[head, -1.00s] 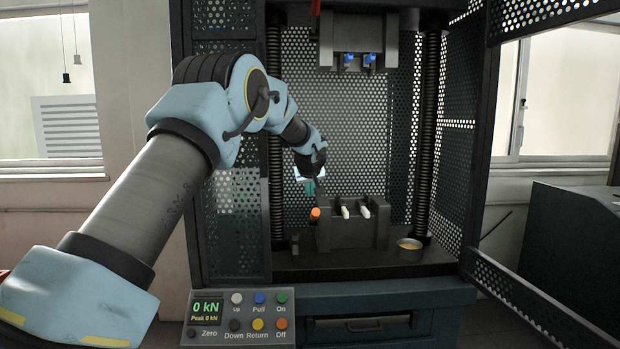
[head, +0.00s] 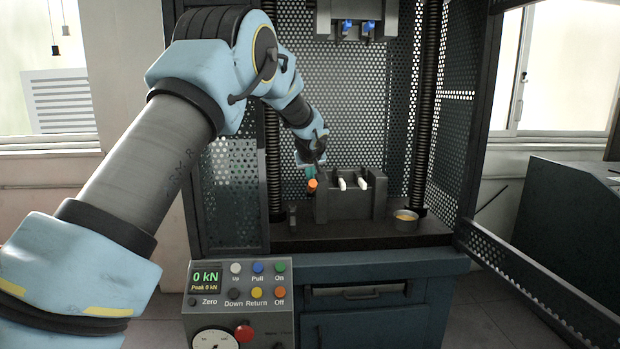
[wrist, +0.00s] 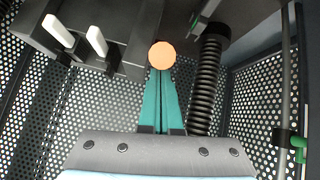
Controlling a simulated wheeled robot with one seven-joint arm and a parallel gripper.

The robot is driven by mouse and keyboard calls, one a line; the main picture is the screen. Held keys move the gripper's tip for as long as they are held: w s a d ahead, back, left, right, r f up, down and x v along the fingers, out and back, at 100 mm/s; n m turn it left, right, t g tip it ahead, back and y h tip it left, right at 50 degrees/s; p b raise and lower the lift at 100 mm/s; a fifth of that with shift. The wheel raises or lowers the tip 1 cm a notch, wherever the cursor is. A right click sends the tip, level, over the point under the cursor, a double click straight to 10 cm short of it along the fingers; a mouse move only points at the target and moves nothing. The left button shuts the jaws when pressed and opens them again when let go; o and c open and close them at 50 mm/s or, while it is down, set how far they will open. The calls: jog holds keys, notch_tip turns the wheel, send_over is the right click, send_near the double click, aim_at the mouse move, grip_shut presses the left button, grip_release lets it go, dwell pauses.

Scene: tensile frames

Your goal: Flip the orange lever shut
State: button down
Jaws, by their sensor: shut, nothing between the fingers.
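The orange lever (head: 312,184) shows its round end at the left side of the dark lower grip block (head: 349,207) in the head view. In the wrist view the orange end (wrist: 162,55) sits right at the tips of my gripper (wrist: 160,72). The teal fingers are together with nothing between them. Whether they touch the lever I cannot tell. In the head view my gripper (head: 311,172) is just above the orange end, partly hidden by my wrist. The lever's shaft is hidden.
Two white levers (head: 352,182) stick out of the same block. A small cup (head: 405,221) stands to its right. The blue levers (head: 357,27) are on the upper grip. A threaded column (wrist: 208,85) is close beside my fingers. A control panel (head: 242,290) is at the front.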

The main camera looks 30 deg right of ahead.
jog(key=shift+s+a+f+b, duration=0.1)
jog(key=shift+f+b, duration=0.25)
jog(key=shift+b, duration=0.55)
